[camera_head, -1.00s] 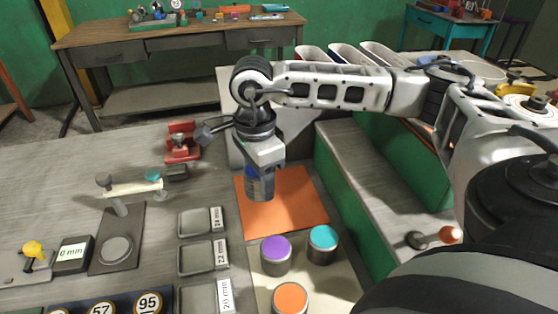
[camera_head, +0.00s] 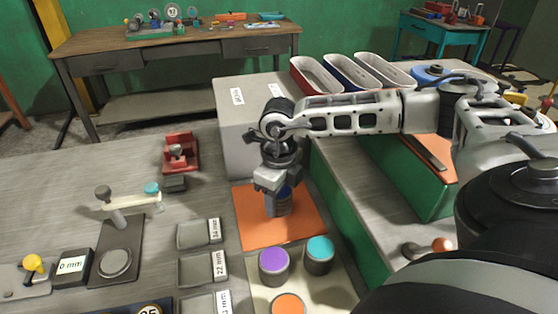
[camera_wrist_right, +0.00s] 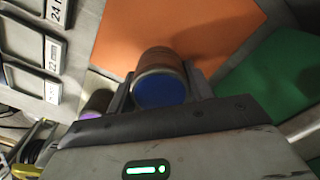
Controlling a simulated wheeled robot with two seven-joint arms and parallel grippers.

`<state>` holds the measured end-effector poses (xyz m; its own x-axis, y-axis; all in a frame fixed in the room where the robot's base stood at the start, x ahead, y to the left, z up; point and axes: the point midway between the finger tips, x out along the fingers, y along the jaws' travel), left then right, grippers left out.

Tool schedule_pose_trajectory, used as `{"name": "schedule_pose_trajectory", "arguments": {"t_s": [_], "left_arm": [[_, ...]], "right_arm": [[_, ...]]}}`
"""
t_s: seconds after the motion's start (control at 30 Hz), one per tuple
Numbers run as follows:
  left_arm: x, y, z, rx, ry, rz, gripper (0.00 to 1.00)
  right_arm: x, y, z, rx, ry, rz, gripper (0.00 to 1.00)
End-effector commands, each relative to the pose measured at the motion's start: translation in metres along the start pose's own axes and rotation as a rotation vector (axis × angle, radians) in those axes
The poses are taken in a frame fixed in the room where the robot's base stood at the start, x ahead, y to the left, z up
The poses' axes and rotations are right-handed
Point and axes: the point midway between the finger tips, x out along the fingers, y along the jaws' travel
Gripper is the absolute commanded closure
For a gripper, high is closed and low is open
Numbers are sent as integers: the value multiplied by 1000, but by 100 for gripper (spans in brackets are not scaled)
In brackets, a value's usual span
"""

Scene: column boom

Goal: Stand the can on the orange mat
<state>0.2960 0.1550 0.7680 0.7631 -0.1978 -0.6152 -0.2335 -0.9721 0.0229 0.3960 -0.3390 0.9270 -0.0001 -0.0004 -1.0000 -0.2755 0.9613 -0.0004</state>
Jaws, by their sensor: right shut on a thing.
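A can with a blue end (camera_wrist_right: 162,85) is between the fingers of my right gripper (camera_wrist_right: 160,88) in the right wrist view. In the head view the can (camera_head: 286,203) hangs roughly upright below my right gripper (camera_head: 277,194), which is shut on it and partly hides it. The orange mat (camera_head: 257,229) lies under and around the can; it also fills the top of the right wrist view (camera_wrist_right: 200,22). I cannot tell whether the can's bottom touches the mat. My left gripper is not in view.
Purple (camera_head: 274,260), teal (camera_head: 320,248) and orange-topped (camera_head: 288,304) cans stand just in front of the mat. A grey box (camera_head: 236,125) is behind it and a green-sided ledge (camera_head: 337,200) to its right. Labelled trays (camera_head: 203,266) lie to the left.

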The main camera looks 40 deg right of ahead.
Motion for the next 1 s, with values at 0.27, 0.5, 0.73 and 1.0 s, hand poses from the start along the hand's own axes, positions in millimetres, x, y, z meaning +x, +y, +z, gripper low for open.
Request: {"name": "schedule_pose_trajectory", "arguments": {"t_s": [0.27,0.5,0.73,1.0], "left_arm": [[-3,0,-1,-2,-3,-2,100],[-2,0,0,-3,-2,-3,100],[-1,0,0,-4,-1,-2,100],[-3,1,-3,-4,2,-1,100]], "right_arm": [[30,0,0,-2,0,0,80],[31,0,0,-2,-1,0,80],[33,0,0,-2,1,0,26],[30,0,0,-2,0,0,26]]}}
